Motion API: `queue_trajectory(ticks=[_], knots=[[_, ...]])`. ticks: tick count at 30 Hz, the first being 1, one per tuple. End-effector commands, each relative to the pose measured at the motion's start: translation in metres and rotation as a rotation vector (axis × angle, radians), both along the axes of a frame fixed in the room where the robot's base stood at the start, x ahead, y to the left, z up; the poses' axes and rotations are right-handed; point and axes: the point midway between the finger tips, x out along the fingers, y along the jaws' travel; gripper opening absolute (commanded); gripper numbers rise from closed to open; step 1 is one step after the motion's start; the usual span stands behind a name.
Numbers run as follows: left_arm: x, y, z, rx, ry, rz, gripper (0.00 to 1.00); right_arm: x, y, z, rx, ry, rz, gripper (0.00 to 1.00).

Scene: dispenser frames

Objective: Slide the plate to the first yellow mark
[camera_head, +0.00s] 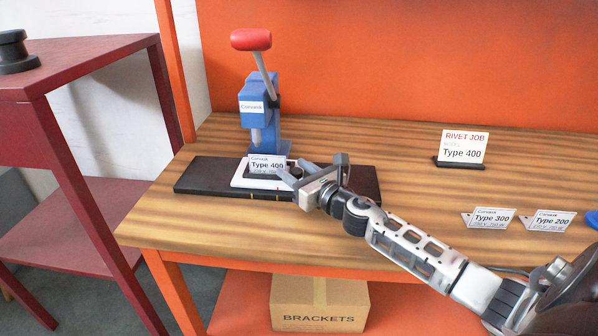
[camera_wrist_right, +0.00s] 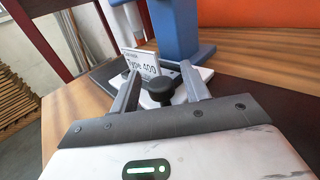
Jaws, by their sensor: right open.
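The plate is a white frame (camera_head: 240,180) on a long black base (camera_head: 205,176) under a blue press. It carries a dark knob and a Type 400 card (camera_head: 267,165). Small yellow marks (camera_head: 250,194) show on the base's front edge. My right gripper (camera_head: 293,174) is at the plate's right side, low over the base. In the right wrist view its open fingers stand on either side of the black knob (camera_wrist_right: 160,90), with gaps showing. The plate's right part is partly hidden by the gripper in the head view. My left gripper is not in view.
The blue press (camera_head: 258,108) with a red-tipped lever (camera_head: 251,40) rises behind the plate. A Rivet Job Type 400 sign (camera_head: 464,147) stands at the right. Type 300 (camera_head: 490,220) and Type 200 (camera_head: 551,221) cards lie near the table's front right. A brackets box (camera_head: 318,303) sits below.

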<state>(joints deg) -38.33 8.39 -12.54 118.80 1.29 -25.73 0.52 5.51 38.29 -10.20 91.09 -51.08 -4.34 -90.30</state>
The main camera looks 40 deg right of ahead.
Motion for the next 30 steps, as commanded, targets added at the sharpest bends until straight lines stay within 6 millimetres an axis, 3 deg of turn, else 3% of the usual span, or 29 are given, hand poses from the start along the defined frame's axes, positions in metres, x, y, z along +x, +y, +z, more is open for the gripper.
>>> queue_trajectory(ticks=[5,21,30], knots=[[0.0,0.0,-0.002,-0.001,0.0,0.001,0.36,-0.011,-0.001,-0.002,0.0,0.002,0.0,0.46],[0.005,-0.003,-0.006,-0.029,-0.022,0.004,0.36,-0.115,-0.008,-0.004,0.001,0.004,0.0,0.46],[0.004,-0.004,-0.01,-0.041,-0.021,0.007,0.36,-0.153,-0.011,-0.002,0.002,0.001,0.0,0.46]])
